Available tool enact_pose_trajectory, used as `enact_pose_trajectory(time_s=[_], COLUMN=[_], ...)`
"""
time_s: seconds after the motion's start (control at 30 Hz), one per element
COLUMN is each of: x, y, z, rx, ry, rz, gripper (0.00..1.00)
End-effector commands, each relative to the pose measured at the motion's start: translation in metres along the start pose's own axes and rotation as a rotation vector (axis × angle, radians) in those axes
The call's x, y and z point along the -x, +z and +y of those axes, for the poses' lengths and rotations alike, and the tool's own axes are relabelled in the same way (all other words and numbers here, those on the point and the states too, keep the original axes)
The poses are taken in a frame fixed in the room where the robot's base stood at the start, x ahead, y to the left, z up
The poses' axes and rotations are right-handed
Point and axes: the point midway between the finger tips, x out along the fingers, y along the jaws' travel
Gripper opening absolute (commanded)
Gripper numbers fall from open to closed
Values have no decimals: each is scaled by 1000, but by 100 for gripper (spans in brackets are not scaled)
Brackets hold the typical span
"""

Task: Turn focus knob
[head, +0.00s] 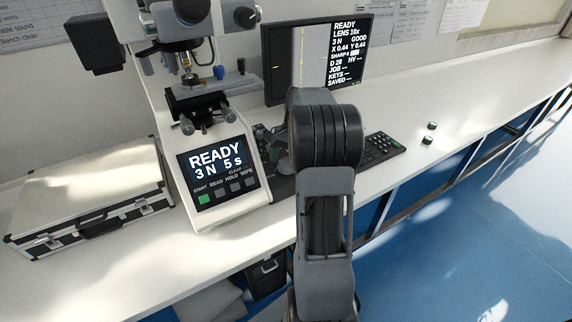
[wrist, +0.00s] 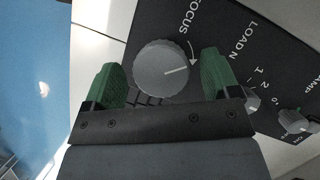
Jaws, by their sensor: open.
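The focus knob is a round grey dial (wrist: 162,68) with a ribbed rim and a white pointer line, on a dark panel below the word FOCUS. The line points right and slightly up in the wrist view. My gripper (wrist: 159,60) is open, with one green finger on each side of the knob and a small gap to each. The knob does not show in the head view, where my arm covers that part of the tester. The hardness tester (head: 228,125) is white; its screen (head: 216,162) reads READY, 3 N, 5 s.
Beside the focus knob is a smaller LOAD N knob (wrist: 252,101) and another knob (wrist: 294,121) further right. A monitor (head: 318,62) and keyboard (head: 382,146) stand behind my arm. A silver case (head: 90,205) lies left.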

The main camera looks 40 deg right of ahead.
Motion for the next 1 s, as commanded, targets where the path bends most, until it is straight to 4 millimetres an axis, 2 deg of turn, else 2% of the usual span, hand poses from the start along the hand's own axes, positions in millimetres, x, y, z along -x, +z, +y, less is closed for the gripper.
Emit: enact_pose_trajectory(time_s=[0.17, 0.47, 0.9, 1.0], x=[-8, -9, -9, -9], y=[0, 1, 0, 0], z=[0, 0, 0, 0], rx=[1, 2, 2, 1], ry=[0, 0, 0, 1], rz=[1, 1, 1, 1], gripper=[82, 82, 40, 33])
